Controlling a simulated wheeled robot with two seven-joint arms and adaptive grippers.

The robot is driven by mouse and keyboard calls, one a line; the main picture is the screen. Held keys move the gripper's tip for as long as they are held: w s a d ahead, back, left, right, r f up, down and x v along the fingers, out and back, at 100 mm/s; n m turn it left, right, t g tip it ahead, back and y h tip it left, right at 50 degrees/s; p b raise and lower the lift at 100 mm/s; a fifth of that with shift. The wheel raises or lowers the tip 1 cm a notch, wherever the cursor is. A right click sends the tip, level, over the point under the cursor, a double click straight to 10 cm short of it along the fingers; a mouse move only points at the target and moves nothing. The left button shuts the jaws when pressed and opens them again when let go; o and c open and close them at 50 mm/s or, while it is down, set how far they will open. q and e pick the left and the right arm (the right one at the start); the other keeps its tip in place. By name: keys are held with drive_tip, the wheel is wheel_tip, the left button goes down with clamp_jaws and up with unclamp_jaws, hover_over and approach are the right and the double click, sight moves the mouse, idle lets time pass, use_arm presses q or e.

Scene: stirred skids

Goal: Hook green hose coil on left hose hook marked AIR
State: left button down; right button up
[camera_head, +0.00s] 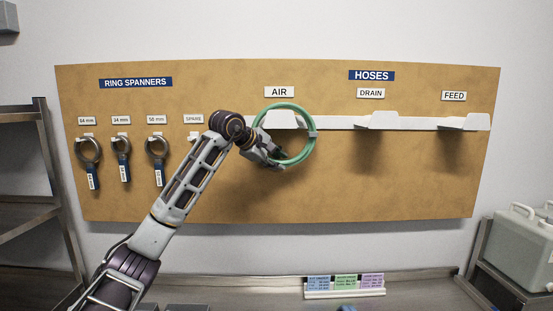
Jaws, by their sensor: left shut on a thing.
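The green hose coil (312,153) is a ring with a pale band at its right side. It stands upright in front of the board, below the AIR label (279,91). My left gripper (275,157) is shut on the coil at its lower left. The white AIR hook (284,118) is partly behind the coil's upper part. I cannot tell whether the coil is around the hook or only in front of it. My right gripper is out of view.
The DRAIN hook (380,120) and FEED hook (465,122) are empty on the same white rail. Several ring spanners hang at the left, one being the 50 mm spanner (157,148). A card holder (345,293) stands on the bench below.

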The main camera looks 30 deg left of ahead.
use_arm(q)
drive_tip(key=shift+s+d, duration=0.4)
drive_tip(key=shift+s, duration=0.1)
drive_tip(key=shift+w+f, duration=0.1)
drive_tip(key=shift+f, duration=0.2)
drive_tip(key=c, duration=1.6)
unclamp_jaws()
drive_tip(key=shift+f, duration=0.1)
drive_tip(key=o, duration=0.5)
drive_tip(key=shift+w+d, duration=0.1)
drive_tip(key=shift+w, duration=0.1)
